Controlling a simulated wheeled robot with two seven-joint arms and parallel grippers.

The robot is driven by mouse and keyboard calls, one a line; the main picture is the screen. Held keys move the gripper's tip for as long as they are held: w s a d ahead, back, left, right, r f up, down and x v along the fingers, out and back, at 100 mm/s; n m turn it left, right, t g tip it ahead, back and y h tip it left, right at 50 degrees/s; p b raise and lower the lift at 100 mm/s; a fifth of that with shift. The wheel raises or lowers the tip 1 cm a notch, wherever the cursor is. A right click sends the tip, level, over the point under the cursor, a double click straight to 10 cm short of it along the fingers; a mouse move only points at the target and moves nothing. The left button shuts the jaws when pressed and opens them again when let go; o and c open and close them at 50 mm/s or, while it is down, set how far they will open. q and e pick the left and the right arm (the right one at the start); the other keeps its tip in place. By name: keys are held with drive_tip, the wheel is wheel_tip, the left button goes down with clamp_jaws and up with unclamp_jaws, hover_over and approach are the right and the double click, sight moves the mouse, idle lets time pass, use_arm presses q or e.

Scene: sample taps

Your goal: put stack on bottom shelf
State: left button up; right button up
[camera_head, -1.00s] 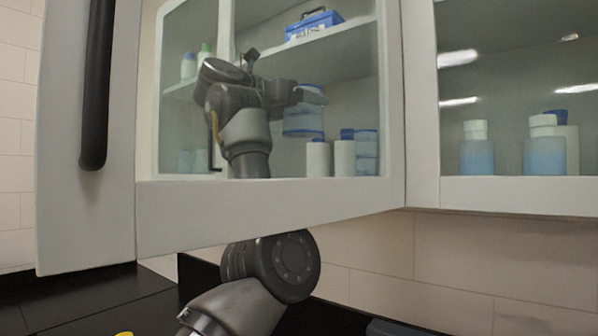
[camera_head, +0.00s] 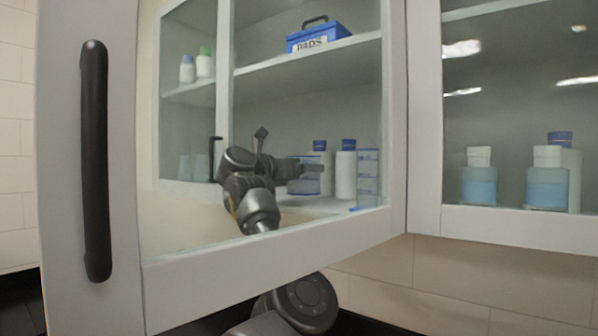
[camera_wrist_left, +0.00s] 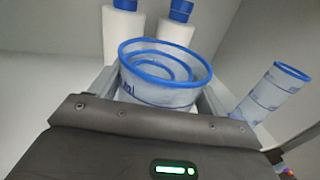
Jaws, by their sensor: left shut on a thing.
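My left gripper (camera_head: 308,170) reaches into the cabinet, seen through a glass door in the head view. It is shut on a stack of clear, blue-rimmed cups (camera_wrist_left: 165,88), which stands upright between the fingers in the left wrist view. In the head view the held stack is partly hidden by the gripper, low over the bottom shelf (camera_head: 318,207); I cannot tell whether it touches. A second, similar stack (camera_head: 367,180) stands on that shelf to the right; it also shows in the wrist view (camera_wrist_left: 270,92). My right gripper is not in view.
Two white blue-capped bottles (camera_head: 346,176) stand just behind the held stack, also in the wrist view (camera_wrist_left: 122,33). A blue box marked PADS (camera_head: 320,38) sits on the upper shelf (camera_head: 300,62). The glass door's frame (camera_head: 270,262) and black handle (camera_head: 95,160) are in front.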

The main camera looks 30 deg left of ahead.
use_arm(q)
drive_tip(key=shift+w+f+p, duration=0.1)
drive_tip(key=shift+f+p, duration=0.3)
drive_tip(key=shift+f, duration=0.65)
drive_tip(key=o, duration=0.5)
drive_tip(key=shift+f+b, duration=0.15)
drive_tip(key=shift+b, duration=0.2)
drive_tip(key=o, duration=0.5)
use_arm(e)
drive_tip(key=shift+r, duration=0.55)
